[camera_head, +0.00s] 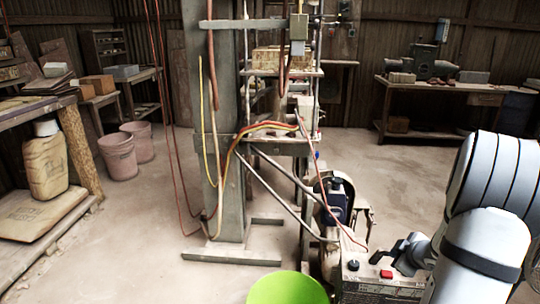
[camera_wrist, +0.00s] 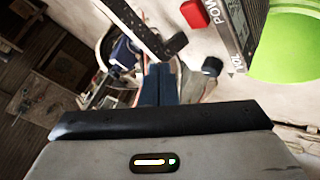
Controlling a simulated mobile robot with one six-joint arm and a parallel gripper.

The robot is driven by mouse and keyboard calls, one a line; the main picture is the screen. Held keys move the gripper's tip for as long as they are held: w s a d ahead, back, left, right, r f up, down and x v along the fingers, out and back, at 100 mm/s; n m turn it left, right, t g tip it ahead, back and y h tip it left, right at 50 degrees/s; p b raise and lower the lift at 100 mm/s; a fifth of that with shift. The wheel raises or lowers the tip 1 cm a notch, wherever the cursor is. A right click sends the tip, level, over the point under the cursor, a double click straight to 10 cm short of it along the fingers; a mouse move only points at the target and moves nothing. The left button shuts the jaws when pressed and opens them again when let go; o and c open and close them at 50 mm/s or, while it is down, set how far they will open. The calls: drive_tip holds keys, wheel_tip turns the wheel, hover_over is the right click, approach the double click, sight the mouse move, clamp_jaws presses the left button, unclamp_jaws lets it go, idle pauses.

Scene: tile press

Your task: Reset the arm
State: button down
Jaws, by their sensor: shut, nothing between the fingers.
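My arm comes in from the right in the head view. My gripper (camera_wrist: 166,82) shows in the wrist view with its two dark fingers together and nothing between them. The fingers are beside a control box (camera_head: 380,293) with a red button (camera_head: 386,274) and a black knob (camera_head: 353,265). In the wrist view the box face (camera_wrist: 238,30) carries lettering, partly cut off. The red button (camera_wrist: 194,14) and black knob (camera_wrist: 211,66) show there too. A dark bar (camera_wrist: 140,27) lies close ahead of the fingers; I cannot tell whether they touch it.
A lime green bucket (camera_head: 287,290) stands left of the box. The press frame (camera_head: 228,150) with hanging hoses and a motor (camera_head: 335,195) stands behind it. Workbenches stand at the left (camera_head: 40,115) and back right (camera_head: 440,88). The floor (camera_head: 400,170) between is open.

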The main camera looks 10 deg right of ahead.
drive_tip(key=s+a+r+m+g+h+p, duration=0.1)
drive_tip(key=a+r+m+p, duration=0.2)
drive_tip(key=r, duration=0.5)
drive_tip(key=a+r+h+p, duration=0.2)
drive_tip(key=a+r+p, duration=0.25)
drive_tip(key=r, duration=0.35)
drive_tip(key=s+a+r+m+g+h+p, duration=0.1)
drive_tip(key=a+r+m+p, duration=0.1)
drive_tip(key=r+p, duration=0.35)
drive_tip(key=s+a+r+m+g+y+p, duration=0.1)
drive_tip(key=s+a+r+g+y+p, duration=0.1)
drive_tip(key=s+a+r+p, duration=0.2)
drive_tip(key=s+a+r+m+g+y+p, duration=0.2)
drive_tip(key=s+a+r+p, duration=0.3)
drive_tip(key=s+a+r, duration=0.6)
drive_tip(key=s+a, duration=0.1)
drive_tip(key=a, duration=0.5)
drive_tip(key=shift+s+a+g+p, duration=0.2)
drive_tip(key=shift+s+g+p, duration=0.1)
drive_tip(key=shift+d, duration=0.1)
